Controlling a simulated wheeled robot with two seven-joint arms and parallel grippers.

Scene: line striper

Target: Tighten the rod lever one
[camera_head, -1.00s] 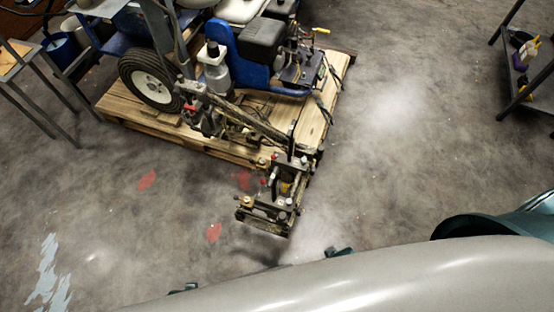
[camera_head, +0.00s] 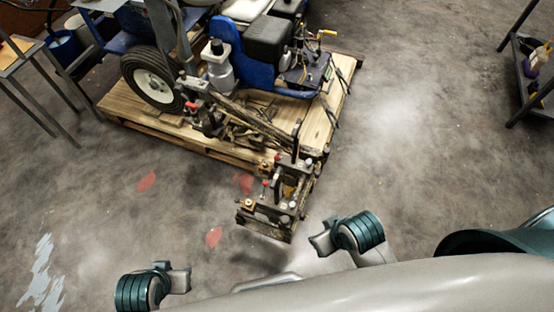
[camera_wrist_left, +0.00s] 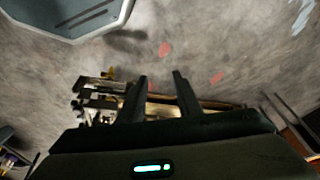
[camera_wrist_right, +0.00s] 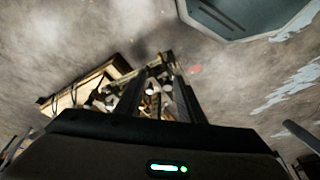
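The line striper (camera_head: 240,55) is a blue and black wheeled machine on a wooden pallet. Its front bracket assembly (camera_head: 275,205) sticks out past the pallet's near corner and carries several small rods and knobs, some red-tipped, such as a thin lever (camera_head: 264,186). I cannot tell which is rod lever one. My left gripper (camera_wrist_left: 160,76) is open and empty; the assembly (camera_wrist_left: 95,98) shows left of and behind its fingers. My right gripper (camera_wrist_right: 158,70) is open and empty, its fingers overlapping the assembly (camera_wrist_right: 152,100) in the right wrist view. Neither visibly touches it.
The wooden pallet (camera_head: 190,138) lies under the machine. A metal-legged table (camera_head: 40,90) stands at left and a dark shelf (camera_head: 525,85) at right. The concrete floor (camera_head: 390,140) is clear right of the pallet, with red paint patches (camera_head: 213,237) left of the assembly.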

